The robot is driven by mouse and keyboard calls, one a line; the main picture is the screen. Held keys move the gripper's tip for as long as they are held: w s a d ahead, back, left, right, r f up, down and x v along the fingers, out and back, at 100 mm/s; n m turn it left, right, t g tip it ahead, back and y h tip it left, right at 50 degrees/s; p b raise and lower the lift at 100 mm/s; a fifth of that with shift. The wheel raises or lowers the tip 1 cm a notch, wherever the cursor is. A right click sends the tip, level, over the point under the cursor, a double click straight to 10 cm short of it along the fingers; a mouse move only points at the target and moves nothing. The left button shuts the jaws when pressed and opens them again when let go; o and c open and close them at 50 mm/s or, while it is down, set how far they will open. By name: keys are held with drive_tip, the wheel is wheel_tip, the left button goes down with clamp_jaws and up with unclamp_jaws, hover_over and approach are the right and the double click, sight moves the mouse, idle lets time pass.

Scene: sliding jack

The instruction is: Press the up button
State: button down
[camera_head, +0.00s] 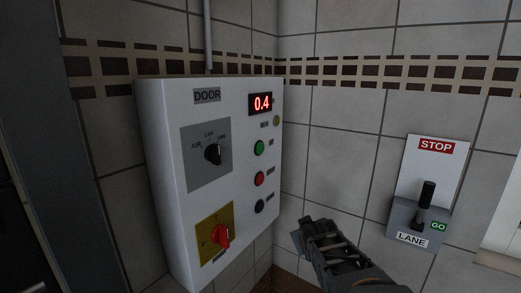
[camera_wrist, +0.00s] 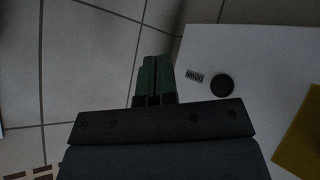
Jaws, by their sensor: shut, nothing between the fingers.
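The green button (camera_head: 259,148) is on the right part of the white control box front, with a small label beside it that is too small to read surely. A red button (camera_head: 259,179) and a black button (camera_head: 259,206) sit below it. My gripper (camera_head: 301,235) is right of the box and lower than the green button, apart from the buttons. In the wrist view my gripper (camera_wrist: 155,78) is shut and empty, at the edge of the white box face (camera_wrist: 245,50). A black round button (camera_wrist: 222,85) with a small label shows to its right. The green button is not in the wrist view.
The box (camera_head: 170,215) also carries a red 0.4 display (camera_head: 261,103), a black selector knob (camera_head: 213,153) and a red switch on a yellow plate (camera_head: 221,236). A STOP/LANE lever unit (camera_head: 424,200) is on the right wall. Tiled wall surrounds the box.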

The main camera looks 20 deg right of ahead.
sight(260, 148)
drive_tip(key=w+d+r+n+t+h, duration=0.1)
drive_tip(key=w+d+r+n+t, duration=0.15)
drive_tip(key=r, duration=0.25)
drive_tip(key=w+d+r+n+t+h, duration=0.1)
drive_tip(key=w+d+r+n+t, duration=0.1)
drive_tip(key=r+t, duration=0.25)
drive_tip(key=a+r+n+t+y, duration=0.4)
drive_tip(key=r+n, duration=0.4)
drive_tip(key=r, duration=0.2)
drive_tip(key=shift+w+a+r+n+t, duration=0.2)
drive_tip(key=shift+a+r+n+t, duration=0.2)
drive_tip(key=shift+t, duration=0.9)
drive_tip(key=w+a, duration=0.4)
drive_tip(key=w, duration=0.3)
drive_tip(key=shift+w+a, duration=0.25)
drive_tip(key=shift+a, duration=0.1)
drive_tip(key=shift+w+a, duration=0.25)
drive_tip(key=shift+w, duration=0.15)
